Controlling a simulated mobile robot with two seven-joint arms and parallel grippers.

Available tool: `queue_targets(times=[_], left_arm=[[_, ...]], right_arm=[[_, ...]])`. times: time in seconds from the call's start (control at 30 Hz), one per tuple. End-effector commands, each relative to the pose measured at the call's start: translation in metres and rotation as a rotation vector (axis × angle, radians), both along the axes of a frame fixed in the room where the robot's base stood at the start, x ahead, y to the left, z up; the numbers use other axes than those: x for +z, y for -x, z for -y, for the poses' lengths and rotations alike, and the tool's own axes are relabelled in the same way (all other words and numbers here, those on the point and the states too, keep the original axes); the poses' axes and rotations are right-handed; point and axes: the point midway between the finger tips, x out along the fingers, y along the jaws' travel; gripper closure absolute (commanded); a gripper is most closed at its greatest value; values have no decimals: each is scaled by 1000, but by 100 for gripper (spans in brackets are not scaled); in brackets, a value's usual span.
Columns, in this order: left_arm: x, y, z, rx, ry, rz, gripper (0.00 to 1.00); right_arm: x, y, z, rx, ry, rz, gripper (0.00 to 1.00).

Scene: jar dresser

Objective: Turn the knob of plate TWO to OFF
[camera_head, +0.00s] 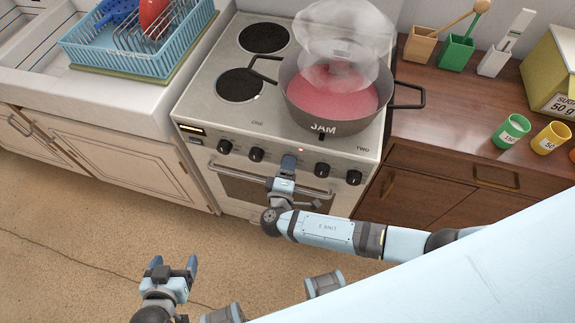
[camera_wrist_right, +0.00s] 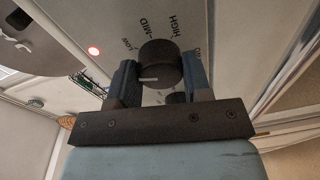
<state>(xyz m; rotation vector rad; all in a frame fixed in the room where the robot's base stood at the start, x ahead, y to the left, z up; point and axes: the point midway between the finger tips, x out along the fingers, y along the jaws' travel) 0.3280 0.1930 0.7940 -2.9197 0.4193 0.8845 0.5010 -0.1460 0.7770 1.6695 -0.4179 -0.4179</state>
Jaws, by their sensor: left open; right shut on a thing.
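The stove (camera_head: 205,112) has a front row of black knobs, with the label TWO (camera_head: 362,149) above its right end and ONE (camera_head: 257,124) further left. My right gripper (camera_head: 288,163) is at the middle of this row and covers the knob there. In the right wrist view its fingers (camera_wrist_right: 160,80) are shut on a black knob (camera_wrist_right: 160,62). A pale line on this knob points left, below LOW; MID and HIGH are printed above it. I cannot read an OFF mark. My left gripper (camera_head: 174,264) is open and empty above the floor.
A pot marked JAM (camera_head: 322,126), with red contents and vapour above, stands on the right of the stove. A red lamp (camera_head: 300,150) glows beside my right gripper. Free knobs flank it (camera_head: 256,154) (camera_head: 321,170). A wooden counter (camera_head: 430,125) adjoins on the right.

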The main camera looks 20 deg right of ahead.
Motion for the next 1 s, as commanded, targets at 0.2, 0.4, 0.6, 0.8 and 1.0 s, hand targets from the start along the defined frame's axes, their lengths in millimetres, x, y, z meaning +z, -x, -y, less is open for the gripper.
queue_targets(times=[0.2, 0.4, 0.6, 0.8, 1.0], left_arm=[[8, 1, 0, -1, -1, -2, 20], [15, 0, 0, -1, 1, 4, 20], [19, -1, 0, -1, 2, 9, 20], [19, -1, 0, -1, 2, 8, 20], [18, 0, 0, -1, 1, 6, 20]], right_arm=[[3, -2, 0, -2, 133, -88, 79], [3, -2, 0, -1, 221, -148, 79], [2, -2, 0, -2, 267, -179, 79], [2, -3, 0, -2, 282, -188, 79], [2, -3, 1, -2, 284, -187, 79]])
